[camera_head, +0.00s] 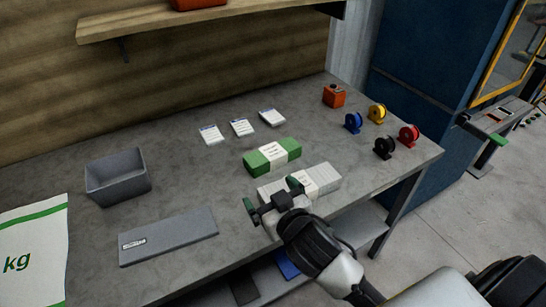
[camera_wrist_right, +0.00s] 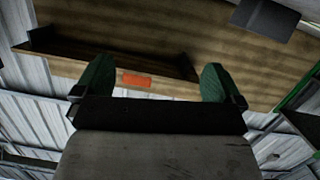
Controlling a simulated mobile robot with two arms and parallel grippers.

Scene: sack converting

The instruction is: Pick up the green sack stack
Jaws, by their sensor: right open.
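The green sack stack (camera_head: 272,156) lies on the grey table, with a pale label band around its middle. A white sack stack (camera_head: 318,182) lies just in front of it, nearer to me. My right gripper (camera_head: 272,197) is open and empty, above the near side of the table, in front of the green stack and partly covering the white one. In the right wrist view its green-tipped fingers (camera_wrist_right: 158,84) are spread apart with nothing between them. That view faces the wall and roof and shows neither stack. My left gripper is not in view.
A grey bin (camera_head: 117,177) and a flat grey plate (camera_head: 168,236) lie left on the table (camera_head: 200,170). Several coloured spools, including a red one (camera_head: 409,135), and an orange box (camera_head: 334,95) stand right. White cards (camera_head: 242,127) lie behind the stack. A shelf (camera_head: 200,20) hangs above.

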